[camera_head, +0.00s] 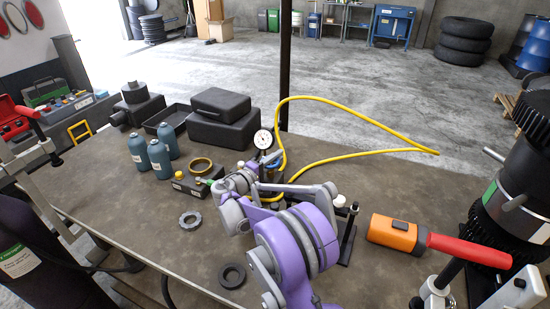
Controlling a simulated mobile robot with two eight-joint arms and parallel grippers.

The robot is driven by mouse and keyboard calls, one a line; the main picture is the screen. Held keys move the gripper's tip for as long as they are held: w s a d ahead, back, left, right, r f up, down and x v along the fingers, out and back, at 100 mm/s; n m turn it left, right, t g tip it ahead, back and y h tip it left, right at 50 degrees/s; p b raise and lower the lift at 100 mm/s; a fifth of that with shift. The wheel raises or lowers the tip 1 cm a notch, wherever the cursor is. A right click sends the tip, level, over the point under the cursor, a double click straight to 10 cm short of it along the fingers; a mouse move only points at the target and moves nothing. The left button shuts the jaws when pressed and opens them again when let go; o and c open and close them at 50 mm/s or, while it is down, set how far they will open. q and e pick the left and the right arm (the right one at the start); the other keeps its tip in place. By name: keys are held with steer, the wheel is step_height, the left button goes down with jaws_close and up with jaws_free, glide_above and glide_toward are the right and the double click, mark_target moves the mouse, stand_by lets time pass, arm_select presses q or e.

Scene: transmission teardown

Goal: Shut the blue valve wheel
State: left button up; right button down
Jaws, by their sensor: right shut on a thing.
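The blue valve wheel (273,156) shows as a small blue patch just below the pressure gauge (263,139), beside the yellow hose (284,150). Much of it is hidden by my right gripper and the fittings. My purple and grey right arm reaches in from the bottom centre. My right gripper (264,171) is at the wheel and shut on it; its fingertips are small and partly hidden, so the exact grip is hard to make out. My left gripper is not in view.
A dark block with yellow and green caps (190,184), teal bottles (159,158) and black cases (219,118) stand left of my arm. An orange and red tool (430,240) lies at the right. The front left of the table (130,215) is clear.

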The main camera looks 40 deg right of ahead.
steer(key=shift+s+m+g, duration=0.25)
steer(key=shift+m+g, duration=0.75)
steer(key=shift+g, duration=0.6)
steer(key=c, duration=1.1)
jaws_free()
steer(key=shift+c, duration=0.2)
steer(key=a+b, duration=0.1)
steer(key=a, duration=0.9)
steer(key=shift+a, duration=0.4)
steer(key=shift+w, duration=0.1)
